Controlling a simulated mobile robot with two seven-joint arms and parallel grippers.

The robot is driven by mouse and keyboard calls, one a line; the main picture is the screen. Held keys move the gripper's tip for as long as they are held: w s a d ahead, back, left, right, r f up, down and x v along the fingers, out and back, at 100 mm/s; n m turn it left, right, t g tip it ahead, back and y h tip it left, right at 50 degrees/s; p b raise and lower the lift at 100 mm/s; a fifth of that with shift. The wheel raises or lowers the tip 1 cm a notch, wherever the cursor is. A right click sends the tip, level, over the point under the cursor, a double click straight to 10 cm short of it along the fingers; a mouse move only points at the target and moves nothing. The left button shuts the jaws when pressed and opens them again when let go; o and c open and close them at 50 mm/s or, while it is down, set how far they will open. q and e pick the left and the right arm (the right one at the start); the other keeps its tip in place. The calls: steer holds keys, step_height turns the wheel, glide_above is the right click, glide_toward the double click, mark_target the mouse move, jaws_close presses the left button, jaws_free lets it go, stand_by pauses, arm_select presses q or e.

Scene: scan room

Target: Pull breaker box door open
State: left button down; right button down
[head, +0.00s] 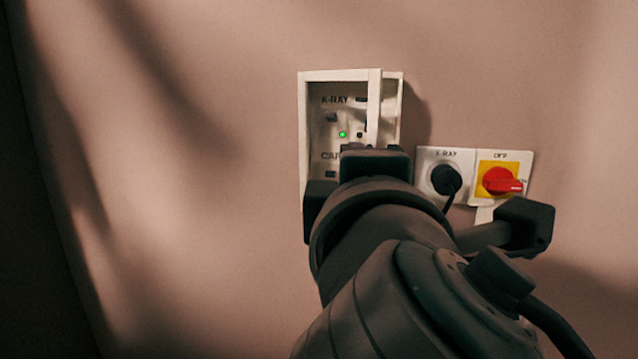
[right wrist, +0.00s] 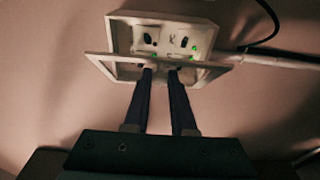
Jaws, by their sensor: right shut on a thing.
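The breaker box (head: 392,120) is a white box on the wall, with X-RAY lettering, small sockets and a green light inside. Its framed, see-through door (head: 374,100) stands out from the box, ajar, with a gap along its right edge in the head view. In the right wrist view, the door (right wrist: 108,68) sticks out in front of the box (right wrist: 122,32). My right gripper (right wrist: 162,70) is shut on the door, its two dark fingers at the door's frame. My own wrist hides the fingertips and the box's lower part in the head view. My left gripper is not in view.
Right of the box are an X-RAY panel with a black knob (head: 446,179) and a yellow plate with a red rotary switch (head: 500,181). A pale conduit (right wrist: 285,60) and dark cable run beside the box. The wall left of the box is bare.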

steer(key=shift+s+a+h, duration=0.1)
steer(key=shift+a+h, duration=0.2)
steer(key=c, duration=0.8)
jaws_free()
steer(key=shift+o, duration=0.2)
steer(key=shift+s, duration=0.1)
steer(key=s+a, duration=0.1)
steer(key=s, duration=0.6)
